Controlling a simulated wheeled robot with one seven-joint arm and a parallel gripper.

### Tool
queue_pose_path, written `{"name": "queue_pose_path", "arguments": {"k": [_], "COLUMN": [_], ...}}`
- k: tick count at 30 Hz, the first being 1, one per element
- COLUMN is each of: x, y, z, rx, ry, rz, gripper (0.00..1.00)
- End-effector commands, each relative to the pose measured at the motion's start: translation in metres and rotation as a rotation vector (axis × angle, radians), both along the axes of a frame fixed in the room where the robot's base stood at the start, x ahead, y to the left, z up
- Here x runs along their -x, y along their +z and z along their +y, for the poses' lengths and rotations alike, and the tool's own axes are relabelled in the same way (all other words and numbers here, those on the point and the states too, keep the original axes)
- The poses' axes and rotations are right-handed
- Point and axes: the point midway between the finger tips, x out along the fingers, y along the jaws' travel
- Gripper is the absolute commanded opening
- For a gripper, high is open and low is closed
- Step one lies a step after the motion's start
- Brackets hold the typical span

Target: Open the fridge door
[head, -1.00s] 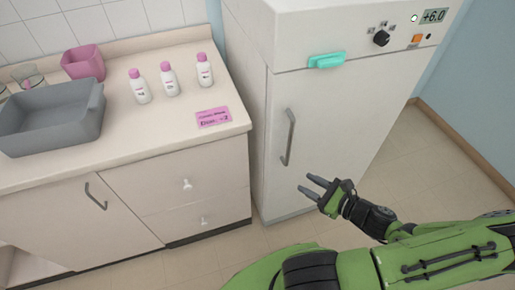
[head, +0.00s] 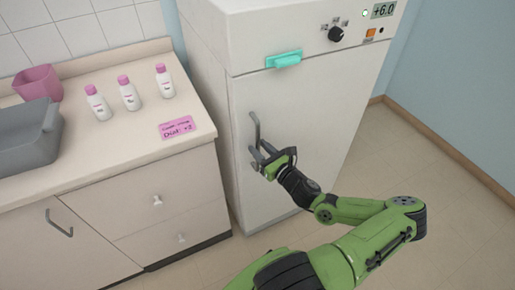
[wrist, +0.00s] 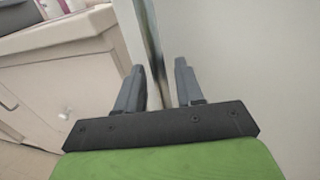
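The fridge (head: 330,110) is a white upright cabinet with its door shut. A grey vertical bar handle (head: 254,128) is on the left side of the door. My gripper (head: 259,150) is at the lower part of this handle. In the wrist view my gripper (wrist: 159,66) has its two fingers apart, and the grey handle bar (wrist: 152,40) runs between them. I cannot tell whether either finger touches the bar. The lower end of the handle is partly hidden by the gripper in the head view.
A teal clip-like piece (head: 284,60) sits at the door's top edge, below the control panel with a knob (head: 336,34). The counter (head: 130,160) on the left holds several bottles, a pink card (head: 177,128) and a grey basin (head: 25,140). Floor (head: 430,160) at right is clear.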

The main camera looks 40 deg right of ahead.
Motion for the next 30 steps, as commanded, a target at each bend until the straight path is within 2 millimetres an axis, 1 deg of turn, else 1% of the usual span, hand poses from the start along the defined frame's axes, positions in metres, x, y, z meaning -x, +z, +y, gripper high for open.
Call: {"name": "queue_pose_path", "arguments": {"k": [1,4,11,12,17,18,19,30], "x": [-0.0067,-0.0137,-0.0151,-0.0150,-0.0148,-0.0148,-0.0147,-0.0132], "y": [-0.0008,-0.0005,0.0001,0.0001,0.0001,0.0001,0.0001,0.0002], "z": [-0.0003,-0.0012,-0.0015,-0.0015,-0.0014,-0.0014,-0.0015,-0.0014], "rx": [0.001,0.001,0.000,0.000,0.000,0.000,0.000,0.001], "ry": [0.001,0.000,-0.001,-0.001,-0.001,-0.001,-0.001,0.005], "rz": [-0.001,0.000,0.001,0.001,0.001,0.001,0.001,0.001], "gripper": [0.37,0.37,0.37,0.34,0.09,0.03,0.00,0.00]}}
